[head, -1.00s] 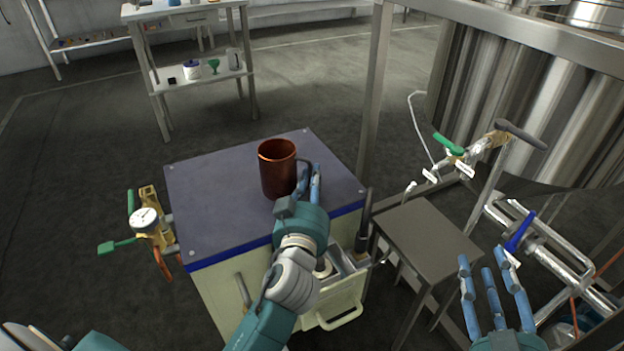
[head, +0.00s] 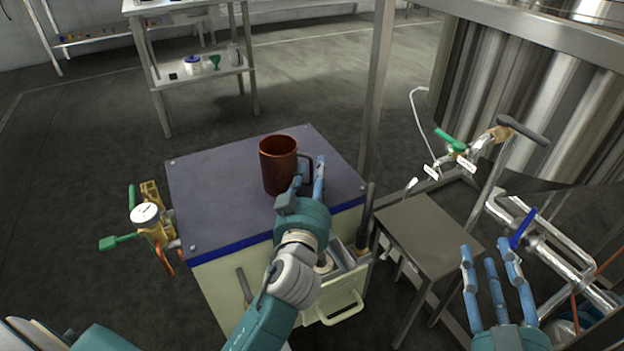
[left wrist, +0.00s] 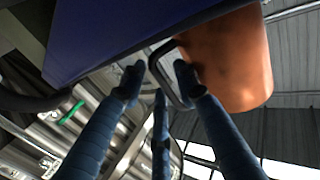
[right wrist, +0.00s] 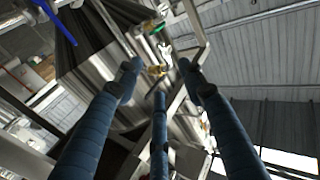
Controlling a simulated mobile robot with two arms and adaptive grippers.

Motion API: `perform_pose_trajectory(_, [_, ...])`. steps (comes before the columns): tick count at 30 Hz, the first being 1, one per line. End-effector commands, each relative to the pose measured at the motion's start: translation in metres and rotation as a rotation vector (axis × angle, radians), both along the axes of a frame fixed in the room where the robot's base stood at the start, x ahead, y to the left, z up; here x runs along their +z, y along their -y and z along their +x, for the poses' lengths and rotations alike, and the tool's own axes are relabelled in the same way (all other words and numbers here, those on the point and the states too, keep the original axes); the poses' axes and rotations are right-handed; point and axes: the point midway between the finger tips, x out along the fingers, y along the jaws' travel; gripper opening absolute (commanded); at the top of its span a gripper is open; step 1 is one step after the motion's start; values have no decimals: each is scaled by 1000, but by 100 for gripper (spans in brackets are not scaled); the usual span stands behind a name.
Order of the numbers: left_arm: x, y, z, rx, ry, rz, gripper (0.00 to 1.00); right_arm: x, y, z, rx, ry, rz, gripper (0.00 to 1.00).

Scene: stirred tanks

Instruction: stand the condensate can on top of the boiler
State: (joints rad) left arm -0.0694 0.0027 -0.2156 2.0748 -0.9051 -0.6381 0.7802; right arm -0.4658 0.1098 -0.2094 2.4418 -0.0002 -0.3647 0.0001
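The copper-brown condensate can (head: 278,166) stands upright on the dark blue-grey top of the boiler (head: 215,205), a cream cabinet. Its dark handle faces right, toward my left gripper (head: 311,172). My left gripper is open at the handle, with its blue fingers spread. In the left wrist view the handle loop lies between the fingertips (left wrist: 160,82), and the can (left wrist: 228,65) is just beyond them at the right. I cannot tell whether a finger touches the handle. My right gripper (head: 492,257) is open and empty at the lower right, clear of the boiler.
A gauge with a green-handled valve (head: 146,218) sticks out from the boiler's left side. A small grey metal table (head: 430,235) stands to its right. A steel tank (head: 540,100) with frame posts and pipes fills the right. A shelf table (head: 200,75) stands at the back.

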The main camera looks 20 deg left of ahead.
Motion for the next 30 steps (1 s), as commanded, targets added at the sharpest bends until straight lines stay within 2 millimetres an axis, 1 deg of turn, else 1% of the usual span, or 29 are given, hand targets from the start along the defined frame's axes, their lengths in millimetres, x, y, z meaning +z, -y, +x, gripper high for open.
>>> perform_pose_trajectory(2, [2,0,0,0,0,0,31,-2,0,0,0,-14,-3,40])
perform_pose_trajectory(4, [3,1,-2,-1,0,0,31,-16,3,-1,-5,-63,-16,40])
perform_pose_trajectory(5, [0,3,-8,-1,-1,-2,31,-13,2,-1,-4,-43,-11,40])
perform_pose_trajectory(8, [-1,8,-29,0,-3,-6,31,3,0,0,1,29,7,40])
perform_pose_trajectory(12, [-2,16,-58,1,-2,-5,31,37,-4,-3,10,178,47,40])
perform_pose_trajectory(18, [-1,24,-86,1,-1,-3,31,86,-6,-18,22,395,106,40])
perform_pose_trajectory(21, [-1,27,-96,0,1,-2,31,107,-6,-30,29,495,135,40])
perform_pose_trajectory(24, [0,29,-104,0,-1,-1,31,123,-5,-41,32,579,159,40])
perform_pose_trajectory(27, [0,31,-110,0,1,-2,31,136,-4,-50,35,642,177,40])
perform_pose_trajectory(30, [2,32,-114,1,1,-1,31,143,-3,-56,38,682,189,40])
